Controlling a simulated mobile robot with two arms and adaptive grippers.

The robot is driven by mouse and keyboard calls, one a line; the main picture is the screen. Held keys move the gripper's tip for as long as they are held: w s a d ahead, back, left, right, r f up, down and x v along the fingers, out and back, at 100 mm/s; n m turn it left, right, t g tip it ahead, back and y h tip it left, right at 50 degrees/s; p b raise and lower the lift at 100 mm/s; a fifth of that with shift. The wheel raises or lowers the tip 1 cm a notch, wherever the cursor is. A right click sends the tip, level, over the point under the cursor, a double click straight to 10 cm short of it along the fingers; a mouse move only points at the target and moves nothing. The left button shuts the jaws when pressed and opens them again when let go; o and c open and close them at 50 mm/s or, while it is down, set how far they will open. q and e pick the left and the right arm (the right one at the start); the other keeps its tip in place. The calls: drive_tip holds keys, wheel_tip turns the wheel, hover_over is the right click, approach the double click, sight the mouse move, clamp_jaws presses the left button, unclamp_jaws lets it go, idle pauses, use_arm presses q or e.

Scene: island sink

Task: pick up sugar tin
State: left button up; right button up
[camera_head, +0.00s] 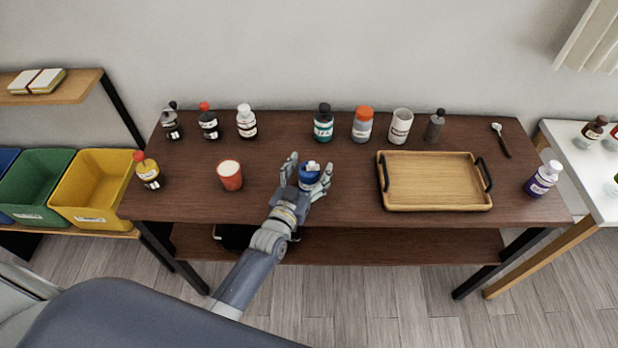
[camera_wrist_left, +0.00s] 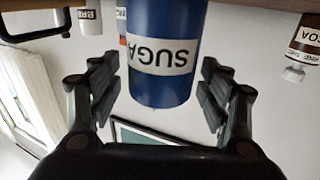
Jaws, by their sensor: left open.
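The sugar tin (camera_head: 309,172) is a blue cylinder standing near the front edge of the dark wooden table. In the left wrist view the sugar tin (camera_wrist_left: 160,75) appears upside down, with a white label reading "SUGA". My left gripper (camera_head: 307,180) is open, with one finger on each side of the tin. In the left wrist view the gripper's fingers (camera_wrist_left: 160,98) stand apart, with gaps visible between them and the tin. The gripper hides part of the tin in the head view. My right gripper is not in view.
A red cup (camera_head: 230,176) stands left of the tin, and a wooden tray (camera_head: 435,183) with dark handles lies to the right. Several bottles and jars, including a teal jar (camera_head: 323,124), line the back. The table (camera_head: 345,203) is clear right around the tin.

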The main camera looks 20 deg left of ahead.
use_arm(q)
drive_tip(key=c, duration=1.2)
drive_tip(key=shift+r, duration=0.15)
